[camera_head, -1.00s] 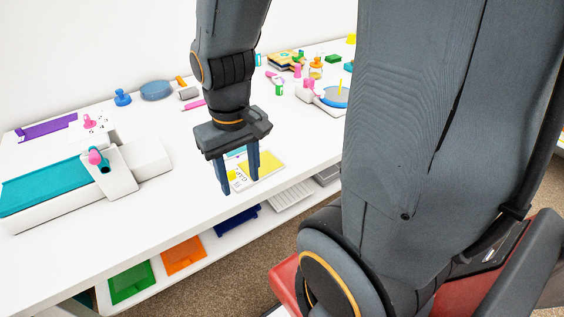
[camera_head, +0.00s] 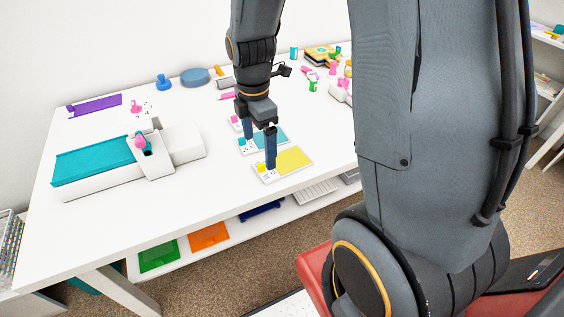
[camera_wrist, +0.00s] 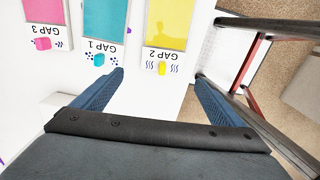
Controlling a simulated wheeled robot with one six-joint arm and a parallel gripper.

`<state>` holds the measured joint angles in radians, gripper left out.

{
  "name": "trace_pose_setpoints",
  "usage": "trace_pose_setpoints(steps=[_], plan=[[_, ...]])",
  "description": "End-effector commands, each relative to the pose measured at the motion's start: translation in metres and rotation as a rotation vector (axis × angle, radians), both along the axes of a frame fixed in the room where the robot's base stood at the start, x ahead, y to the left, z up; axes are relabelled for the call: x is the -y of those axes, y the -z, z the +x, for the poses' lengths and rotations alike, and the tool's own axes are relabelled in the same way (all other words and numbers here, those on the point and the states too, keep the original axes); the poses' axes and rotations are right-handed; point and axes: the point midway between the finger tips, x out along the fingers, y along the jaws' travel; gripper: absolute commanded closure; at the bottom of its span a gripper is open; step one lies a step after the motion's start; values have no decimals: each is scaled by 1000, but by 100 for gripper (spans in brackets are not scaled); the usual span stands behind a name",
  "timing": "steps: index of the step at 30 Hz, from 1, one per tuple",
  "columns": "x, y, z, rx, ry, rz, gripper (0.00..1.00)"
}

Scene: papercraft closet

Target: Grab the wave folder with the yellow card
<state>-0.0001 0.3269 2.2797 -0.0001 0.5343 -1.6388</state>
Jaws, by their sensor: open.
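The yellow card (camera_head: 290,161) lies flat near the table's front edge. In the wrist view the yellow card (camera_wrist: 168,24) has a white strip marked "GAP 2", with wavy marks on it. A small yellow piece (camera_wrist: 162,69) sits between those marks. I cannot tell a separate folder from the card. My gripper (camera_head: 257,157) points down, open and empty. In the wrist view my gripper (camera_wrist: 160,74) has its fingers to either side of the yellow piece, apart from it. In the head view one finger covers part of the yellow card's label end.
A teal card (camera_wrist: 105,18), "GAP 1", and a pink card (camera_wrist: 44,10), "GAP 3", lie beside the yellow one, each with a small coloured piece. The table's front edge is close. A white device with a teal bed (camera_head: 95,166) stands to the left.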

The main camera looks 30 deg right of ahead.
Motion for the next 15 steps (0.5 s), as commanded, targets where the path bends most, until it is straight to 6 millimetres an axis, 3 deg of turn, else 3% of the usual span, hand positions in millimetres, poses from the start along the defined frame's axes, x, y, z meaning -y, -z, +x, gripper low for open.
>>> trace_pose_setpoints(steps=[15], plan=[[3,50,-5,-5,-3,0,8]])
